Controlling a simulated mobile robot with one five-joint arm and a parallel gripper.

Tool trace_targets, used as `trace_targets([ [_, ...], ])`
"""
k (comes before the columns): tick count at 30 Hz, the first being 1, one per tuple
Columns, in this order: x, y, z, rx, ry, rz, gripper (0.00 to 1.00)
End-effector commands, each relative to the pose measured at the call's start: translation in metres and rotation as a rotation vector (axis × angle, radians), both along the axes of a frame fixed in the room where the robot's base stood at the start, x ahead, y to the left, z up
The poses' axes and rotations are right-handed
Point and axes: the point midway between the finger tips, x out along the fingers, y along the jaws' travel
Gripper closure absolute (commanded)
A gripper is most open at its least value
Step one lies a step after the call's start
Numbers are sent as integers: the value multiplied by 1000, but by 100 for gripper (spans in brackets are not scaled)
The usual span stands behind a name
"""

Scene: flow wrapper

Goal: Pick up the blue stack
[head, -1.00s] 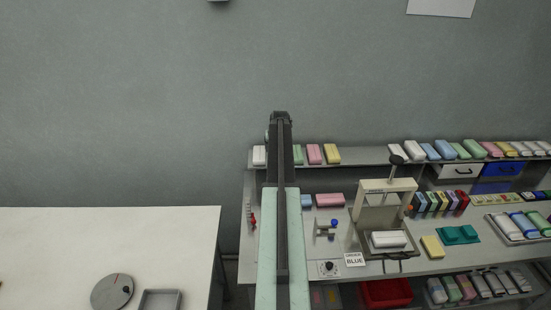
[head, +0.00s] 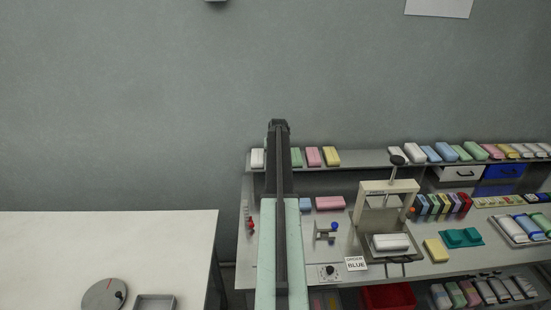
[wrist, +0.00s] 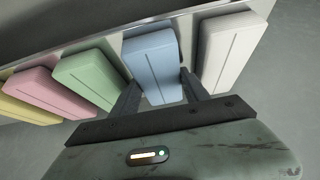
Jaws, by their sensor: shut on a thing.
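The blue stack (wrist: 152,65) is a pale blue block in the wrist view, in a row on a shelf. My gripper (wrist: 160,88) has a dark finger on each side of its near end and is shut on it. The stack appears still in line with its neighbours; I cannot tell whether it touches the shelf. In the head view my arm covers the blue stack's place in the row, and my gripper's fingers cannot be made out there.
A white stack (wrist: 230,52) stands close on the right, a green stack (wrist: 88,78) on the left, then pink (wrist: 52,94) and yellow (wrist: 22,108) ones. Below the shelf (head: 365,158) is a bench with a press (head: 388,205). A white table (head: 110,245) stands left.

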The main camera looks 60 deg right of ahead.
Motion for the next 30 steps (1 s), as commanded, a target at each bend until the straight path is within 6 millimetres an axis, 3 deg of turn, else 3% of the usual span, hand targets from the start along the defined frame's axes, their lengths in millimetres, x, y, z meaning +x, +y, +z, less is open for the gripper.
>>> trace_targets([
  [5,0,0,9,0,0,0,84],
  [13,1,1,46,0,0,1,84],
  [15,-15,16,38,0,0,0,84],
  [30,-99,98,49,0,0,1,84],
])
